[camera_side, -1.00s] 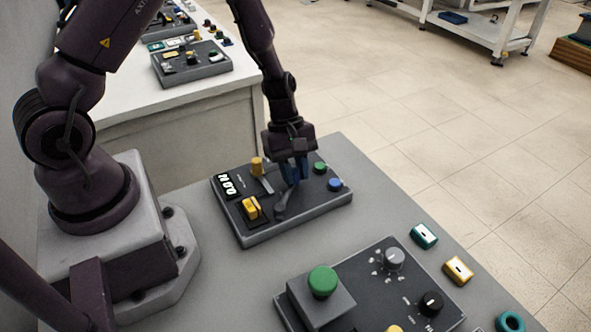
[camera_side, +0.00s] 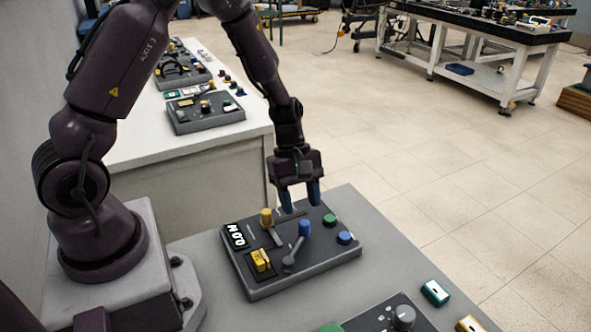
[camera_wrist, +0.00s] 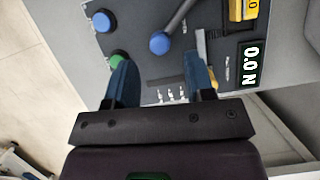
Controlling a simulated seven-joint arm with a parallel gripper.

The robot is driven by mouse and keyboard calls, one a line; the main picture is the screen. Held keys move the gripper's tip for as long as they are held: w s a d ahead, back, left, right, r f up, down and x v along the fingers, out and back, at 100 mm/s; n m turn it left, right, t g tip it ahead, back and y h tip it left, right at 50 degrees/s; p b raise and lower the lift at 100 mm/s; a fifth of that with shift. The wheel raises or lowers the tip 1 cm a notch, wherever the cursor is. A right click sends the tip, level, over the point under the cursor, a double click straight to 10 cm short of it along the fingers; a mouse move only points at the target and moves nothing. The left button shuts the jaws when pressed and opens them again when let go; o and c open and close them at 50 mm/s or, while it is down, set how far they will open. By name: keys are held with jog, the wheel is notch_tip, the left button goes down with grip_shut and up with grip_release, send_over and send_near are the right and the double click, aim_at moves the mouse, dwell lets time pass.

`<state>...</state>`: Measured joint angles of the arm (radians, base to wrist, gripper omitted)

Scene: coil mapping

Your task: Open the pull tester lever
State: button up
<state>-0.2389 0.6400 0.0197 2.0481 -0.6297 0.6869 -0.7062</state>
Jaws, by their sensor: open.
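The pull tester (camera_side: 330,268) is a dark grey panel on the bench, with a display reading 0.0 N. Its lever (camera_side: 295,250) is a grey bar ending in a blue knob (camera_side: 304,228), tilted up over the panel. In the wrist view the blue knob (camera_wrist: 159,42) shows just beyond and between my fingertips. My gripper (camera_side: 300,207) is open and empty, with blue fingers, above the panel's far edge behind the lever. In the wrist view my gripper (camera_wrist: 157,75) has its two fingers spread wide apart. No contact with the lever is visible.
Close to the lever are a green button (camera_side: 329,220), a blue button (camera_side: 345,238), a yellow clamp (camera_side: 261,260) and an orange-yellow knob (camera_side: 266,216). Another control panel (camera_side: 375,315) lies in front. Green (camera_side: 435,292) and yellow (camera_side: 470,324) blocks line the bench's right side.

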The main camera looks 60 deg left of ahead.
jog(key=v, duration=0.7)
jog(key=shift+a+r, duration=0.2)
jog(key=shift+r, duration=0.1)
jog(key=s+d+r+m+t+y, duration=0.2)
jog(key=s+r+m+t, duration=0.1)
jog(key=s+r+m, duration=0.4)
jog(key=s+d+r+m+t+y, duration=0.2)
jog(key=s+d+r+m+t, duration=0.1)
jog(key=s+r+m, duration=0.4)
notch_tip(320, 180, up, 4)
jog(key=m, duration=0.3)
jog(key=shift+s+d, duration=0.2)
jog(key=shift+s, duration=0.15)
